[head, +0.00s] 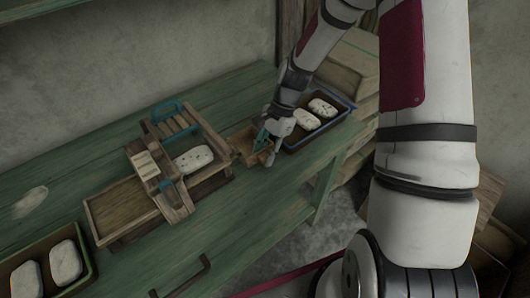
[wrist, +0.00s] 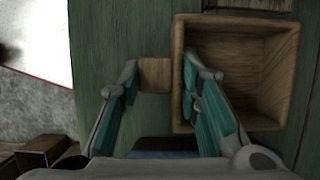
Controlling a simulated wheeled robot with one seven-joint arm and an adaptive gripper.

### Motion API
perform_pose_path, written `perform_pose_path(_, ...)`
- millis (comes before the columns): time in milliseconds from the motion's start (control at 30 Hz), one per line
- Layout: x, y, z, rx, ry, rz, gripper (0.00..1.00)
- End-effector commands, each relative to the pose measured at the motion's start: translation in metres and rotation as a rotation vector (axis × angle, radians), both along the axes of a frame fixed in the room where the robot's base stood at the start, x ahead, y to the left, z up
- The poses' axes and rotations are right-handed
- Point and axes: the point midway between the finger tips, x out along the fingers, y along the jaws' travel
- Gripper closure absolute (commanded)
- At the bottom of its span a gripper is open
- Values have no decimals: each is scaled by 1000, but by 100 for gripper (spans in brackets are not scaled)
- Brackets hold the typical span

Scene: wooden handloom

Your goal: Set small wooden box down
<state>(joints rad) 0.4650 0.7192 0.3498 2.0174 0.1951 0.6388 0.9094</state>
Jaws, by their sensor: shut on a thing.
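The small wooden box (head: 241,139) is open-topped and empty. It is at the green table's right part, between the handloom and a dark tray. In the wrist view the box (wrist: 283,75) fills the right side, with a short wooden block (wrist: 155,75) at its left wall. My gripper (head: 264,144) is shut on the box. In the wrist view my gripper (wrist: 158,85) has its right finger inside the box and its left finger beyond the block. The box looks upright and close to the tabletop; whether it touches the table I cannot tell.
The wooden handloom device (head: 150,170) stands left of the box, with a white speckled piece (head: 194,159) on it. A dark tray (head: 347,108) with white pieces is close on the right. Another tray (head: 90,262) is at lower left. The table front (head: 240,205) is clear.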

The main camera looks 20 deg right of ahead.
Motion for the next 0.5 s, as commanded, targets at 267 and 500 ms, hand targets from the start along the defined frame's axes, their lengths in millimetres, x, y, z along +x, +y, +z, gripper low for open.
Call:
perform_pose_path(267, 0, 0, -2, 0, 0, 0, 49)
perform_pose_path(500, 0, 0, -2, 0, 0, 0, 49)
